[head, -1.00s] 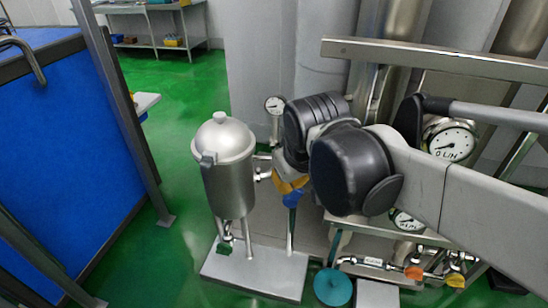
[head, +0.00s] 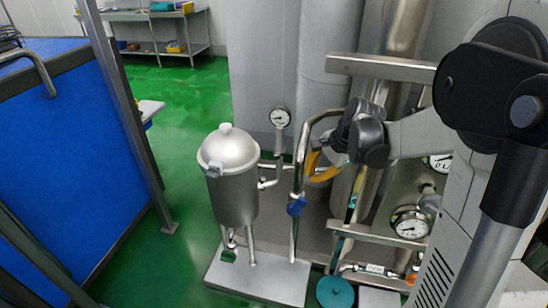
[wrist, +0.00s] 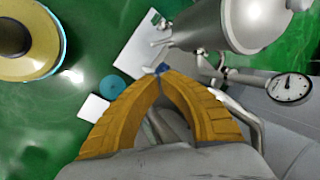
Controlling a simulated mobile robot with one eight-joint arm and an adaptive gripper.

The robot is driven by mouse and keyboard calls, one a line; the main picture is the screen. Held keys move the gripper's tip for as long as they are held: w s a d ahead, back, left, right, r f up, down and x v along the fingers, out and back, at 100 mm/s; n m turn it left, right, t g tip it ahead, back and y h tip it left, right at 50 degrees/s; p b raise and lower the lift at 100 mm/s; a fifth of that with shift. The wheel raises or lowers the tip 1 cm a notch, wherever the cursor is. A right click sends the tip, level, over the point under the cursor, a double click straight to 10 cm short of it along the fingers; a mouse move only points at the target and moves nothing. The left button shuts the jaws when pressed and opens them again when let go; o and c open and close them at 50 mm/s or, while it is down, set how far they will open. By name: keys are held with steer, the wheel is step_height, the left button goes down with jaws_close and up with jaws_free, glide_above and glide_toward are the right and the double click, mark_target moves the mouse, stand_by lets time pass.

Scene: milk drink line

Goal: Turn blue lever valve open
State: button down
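The blue lever valve (head: 296,206) sits on an upright steel pipe to the right of a steel vessel (head: 234,190). In the wrist view the blue part (wrist: 161,68) shows just beyond my fingertips, partly hidden by them. My gripper (head: 312,172) has orange fingers and is above and slightly right of the valve in the head view, apart from it. In the wrist view the gripper's fingertips (wrist: 161,77) come together with nothing visible held between them. The lever's exact angle is too small to tell.
A bent steel pipe (head: 303,140) rises close beside my gripper. A pressure gauge (head: 280,118) stands behind the valve, and another gauge (head: 410,223) is at the right. A teal round object (head: 335,291) lies low in front. Green floor is open at left.

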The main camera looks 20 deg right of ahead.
mark_target(297, 207)
steer(key=w+d+f+m+y+p, duration=0.1)
steer(key=d+f+m+y, duration=0.1)
steer(key=d+f+m, duration=0.45)
steer(key=w+d+f+m+y+p, duration=0.1)
steer(key=d+f+m, duration=0.2)
steer(key=d+f, duration=0.65)
steer(key=w+a+f+b, duration=0.5)
steer(key=a+f, duration=0.4)
steer(key=a, duration=0.1)
steer(key=shift+w+f+b, duration=0.15)
steer(key=shift+w+b, duration=0.15)
steer(key=shift+w, duration=0.05)
steer(key=shift+a, duration=0.1)
